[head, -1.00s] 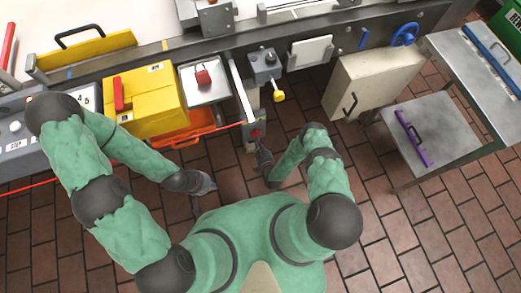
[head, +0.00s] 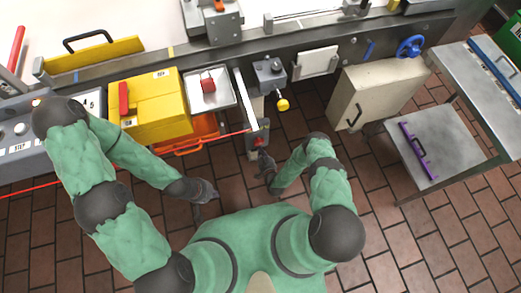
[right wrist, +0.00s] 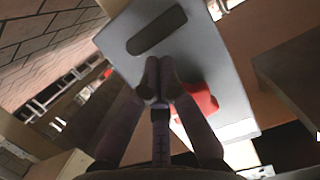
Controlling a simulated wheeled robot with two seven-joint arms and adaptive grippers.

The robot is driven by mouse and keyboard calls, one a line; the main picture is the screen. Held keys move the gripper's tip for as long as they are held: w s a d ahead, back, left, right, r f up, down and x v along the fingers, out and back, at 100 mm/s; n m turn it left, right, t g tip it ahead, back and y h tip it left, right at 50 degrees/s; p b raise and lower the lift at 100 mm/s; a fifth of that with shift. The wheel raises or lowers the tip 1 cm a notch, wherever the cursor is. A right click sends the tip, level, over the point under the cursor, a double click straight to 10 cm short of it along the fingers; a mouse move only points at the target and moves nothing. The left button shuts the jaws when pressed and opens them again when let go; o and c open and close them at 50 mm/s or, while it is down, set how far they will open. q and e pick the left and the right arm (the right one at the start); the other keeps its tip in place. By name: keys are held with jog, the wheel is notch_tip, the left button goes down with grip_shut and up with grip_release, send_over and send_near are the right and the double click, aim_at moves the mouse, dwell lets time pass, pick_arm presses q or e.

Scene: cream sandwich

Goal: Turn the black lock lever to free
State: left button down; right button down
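A grey panel (right wrist: 205,50) fills the middle of the right wrist view. A dark elongated shape (right wrist: 157,32) with rounded ends lies on it; it may be the black lock lever or a slot, I cannot tell which. A red part (right wrist: 202,97) sits lower on the panel. My right gripper (right wrist: 160,62) has its fingertips together just below the dark shape, with nothing visible between them; contact is unclear. In the head view my right gripper (head: 264,157) is at the small post (head: 258,127) with a red part. My left gripper (head: 206,201) is open and empty over the floor.
A red line runs across the front to the post. A yellow box (head: 160,110), an orange bin (head: 190,140), a yellow knob (head: 283,105) and a cream door (head: 375,85) line the machine front. A steel table (head: 445,150) stands right. Brick floor lies below.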

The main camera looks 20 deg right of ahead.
jog(key=shift+d+f+m+y, duration=0.3)
jog(key=shift+d+f+m, duration=0.05)
jog(key=shift+m, duration=0.45)
jog(key=f+m, duration=0.1)
jog(key=m, duration=0.1)
jog(key=f+m+y, duration=0.1)
jog(key=m, duration=0.1)
jog(key=shift+d+y, duration=0.3)
jog(key=shift+d, duration=0.05)
dwell(0.4)
jog(key=shift+f, duration=0.75)
dwell(0.5)
dwell(1.1)
